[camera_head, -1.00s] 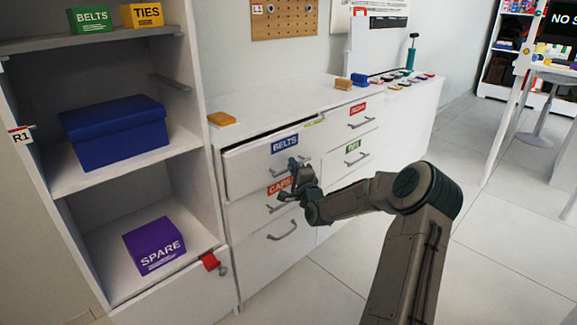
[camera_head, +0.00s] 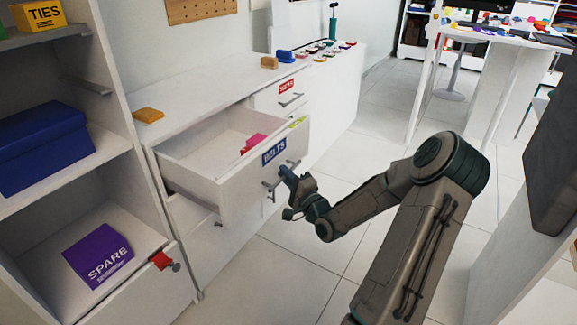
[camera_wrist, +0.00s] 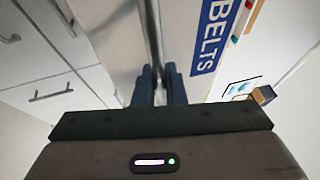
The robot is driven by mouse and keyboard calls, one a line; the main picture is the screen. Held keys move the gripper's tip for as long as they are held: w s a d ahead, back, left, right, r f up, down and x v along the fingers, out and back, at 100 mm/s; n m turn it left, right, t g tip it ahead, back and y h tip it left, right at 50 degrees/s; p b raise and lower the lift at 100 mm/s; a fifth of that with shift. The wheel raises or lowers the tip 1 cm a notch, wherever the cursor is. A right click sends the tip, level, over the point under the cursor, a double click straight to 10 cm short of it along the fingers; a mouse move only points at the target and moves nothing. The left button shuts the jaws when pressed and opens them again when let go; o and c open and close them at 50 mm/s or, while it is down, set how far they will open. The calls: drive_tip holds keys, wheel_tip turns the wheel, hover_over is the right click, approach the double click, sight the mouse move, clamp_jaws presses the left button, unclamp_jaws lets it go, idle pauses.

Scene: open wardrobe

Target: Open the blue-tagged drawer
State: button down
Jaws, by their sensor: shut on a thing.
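The drawer with the blue BELTS tag (camera_head: 274,151) is pulled well out of the white dresser in the head view. Its front (camera_head: 240,190) stands clear of the dresser face, and a pink thing (camera_head: 254,143) shows inside. My gripper (camera_head: 285,178) is at the bar handle (camera_head: 271,186) on that front. In the wrist view, my gripper (camera_wrist: 159,75) has its two fingers closed on the handle bar (camera_wrist: 154,35). The blue tag (camera_wrist: 217,35) is just right of the fingers there.
The dresser top (camera_head: 215,100) holds a yellow block (camera_head: 148,115), a tan block, a blue block and several small items. An open shelf unit at left holds a blue box (camera_head: 45,145) and a purple SPARE box (camera_head: 98,256). The floor in front is clear.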

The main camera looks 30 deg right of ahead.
drive_tip(key=shift+s+d, duration=0.25)
drive_tip(key=shift+s, duration=0.2)
drive_tip(key=c, duration=1.5)
unclamp_jaws()
drive_tip(key=p+v, duration=0.2)
drive_tip(key=v, duration=1.1)
drive_tip(key=shift+s+p, duration=0.3)
drive_tip(key=shift+s, duration=0.1)
